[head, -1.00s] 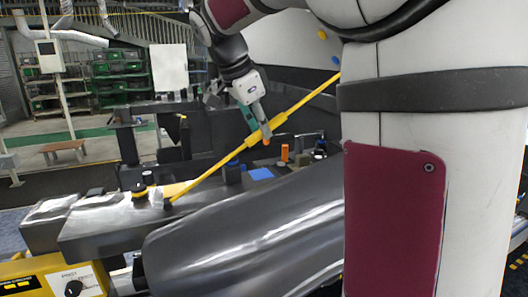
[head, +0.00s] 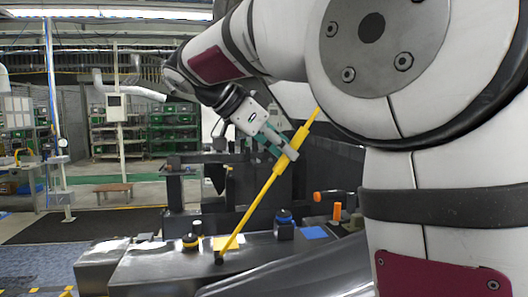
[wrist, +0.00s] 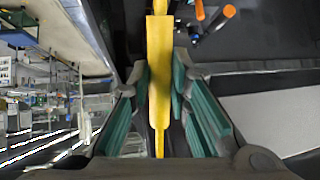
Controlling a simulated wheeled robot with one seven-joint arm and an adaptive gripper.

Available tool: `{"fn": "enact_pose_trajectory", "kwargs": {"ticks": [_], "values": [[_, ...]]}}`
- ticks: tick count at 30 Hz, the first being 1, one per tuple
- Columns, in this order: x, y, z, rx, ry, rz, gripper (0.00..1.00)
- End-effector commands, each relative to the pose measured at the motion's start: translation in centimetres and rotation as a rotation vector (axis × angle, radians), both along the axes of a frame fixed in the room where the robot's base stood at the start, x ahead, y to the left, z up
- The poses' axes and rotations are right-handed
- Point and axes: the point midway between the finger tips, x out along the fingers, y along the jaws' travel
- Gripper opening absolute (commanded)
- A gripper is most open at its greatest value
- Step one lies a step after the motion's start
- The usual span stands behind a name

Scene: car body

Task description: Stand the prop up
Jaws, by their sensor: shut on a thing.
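The prop is a long yellow rod (head: 259,208) with a thicker yellow sleeve and a dark foot. In the head view it leans steeply, its foot low at the left by the dark grey body panel and its top up at the right. My gripper (head: 284,146) is shut on the thick sleeve in the upper part of the rod. In the wrist view the rod (wrist: 160,60) runs down the middle between the teal finger pads. The rod's top end lies close to my arm in the head view. I cannot tell whether the foot touches the panel.
A dark grey metal surface (head: 150,268) spreads below the rod. A blue-topped knob (head: 284,222), a yellow-ringed knob (head: 191,241), a blue pad (head: 314,232) and an orange-handled tool (head: 333,196) sit around it. Green shelves (head: 175,128) stand far back.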

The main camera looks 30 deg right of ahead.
Motion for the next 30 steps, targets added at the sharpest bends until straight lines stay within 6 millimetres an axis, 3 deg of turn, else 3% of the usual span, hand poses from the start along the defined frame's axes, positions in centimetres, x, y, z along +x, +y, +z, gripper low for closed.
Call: {"fn": "enact_pose_trajectory", "kwargs": {"ticks": [6,7,9,20,25,30], "values": [[0.0,0.1,-0.1,0.002,0.001,0.001,0.0],[0.0,0.1,-0.1,0.002,0.001,0.001,0.22],[0.0,0.1,-0.1,0.002,0.001,0.001,0.38],[0.0,0.2,0.1,0.002,0.001,0.002,0.38],[0.1,1.8,1.3,0.002,-0.001,0.004,0.38],[0.3,4.6,3.5,0.002,-0.002,0.005,0.38]]}}
